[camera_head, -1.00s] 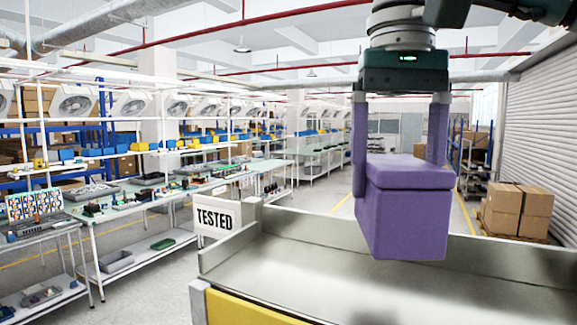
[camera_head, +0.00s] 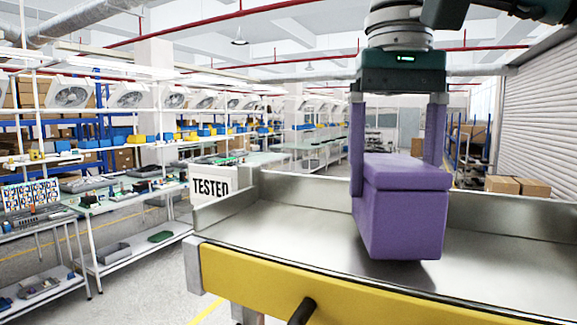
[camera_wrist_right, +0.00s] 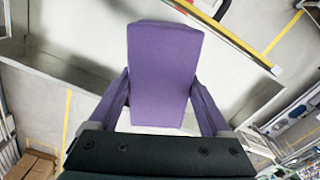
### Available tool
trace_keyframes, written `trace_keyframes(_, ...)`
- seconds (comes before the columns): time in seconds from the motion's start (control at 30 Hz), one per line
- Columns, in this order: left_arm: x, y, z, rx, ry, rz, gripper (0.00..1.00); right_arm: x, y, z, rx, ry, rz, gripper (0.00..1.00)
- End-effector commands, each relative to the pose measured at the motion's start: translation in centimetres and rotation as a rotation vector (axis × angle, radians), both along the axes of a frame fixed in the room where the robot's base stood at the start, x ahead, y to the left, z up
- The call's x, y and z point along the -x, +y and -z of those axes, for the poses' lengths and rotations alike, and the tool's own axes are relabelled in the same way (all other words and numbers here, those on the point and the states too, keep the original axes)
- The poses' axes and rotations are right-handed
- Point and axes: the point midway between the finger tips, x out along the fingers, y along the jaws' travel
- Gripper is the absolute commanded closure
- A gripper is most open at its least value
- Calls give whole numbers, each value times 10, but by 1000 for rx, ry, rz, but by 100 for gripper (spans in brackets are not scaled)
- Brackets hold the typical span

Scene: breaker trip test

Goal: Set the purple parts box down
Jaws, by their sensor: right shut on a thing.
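The purple parts box (camera_head: 402,215) hangs upright between the fingers of my right gripper (camera_head: 398,160) in the head view. The gripper is shut on it, one purple finger on each side. The box shows in front of the metal tray (camera_head: 300,230) of a cart with a "TESTED" sign (camera_head: 211,188); I cannot tell surely whether its underside touches the tray floor. In the right wrist view the box (camera_wrist_right: 163,70) sits between the two fingers (camera_wrist_right: 160,105). My left gripper is not in view.
The tray has raised metal walls and a yellow front edge (camera_head: 260,290). Its floor left of the box is clear. Shelves and benches with parts (camera_head: 125,190) stand at the left. Cardboard boxes (camera_head: 517,186) are behind at the right.

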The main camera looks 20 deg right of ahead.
Motion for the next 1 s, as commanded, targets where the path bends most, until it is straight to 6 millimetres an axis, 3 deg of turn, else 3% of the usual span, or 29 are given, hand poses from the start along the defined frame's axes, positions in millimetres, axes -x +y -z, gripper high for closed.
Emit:
trace_keyframes(0.6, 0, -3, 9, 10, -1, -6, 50, 0, 0, 12, 0, -1, 0, 100)
trace_keyframes(0.63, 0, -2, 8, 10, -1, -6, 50, 0, 0, 11, 0, -1, 0, 15)
trace_keyframes(0.77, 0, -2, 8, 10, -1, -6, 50, 0, 0, 11, 0, -1, 0, 0)
trace_keyframes(1.0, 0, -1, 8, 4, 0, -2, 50, 0, 0, 11, 0, 1, 0, 0)
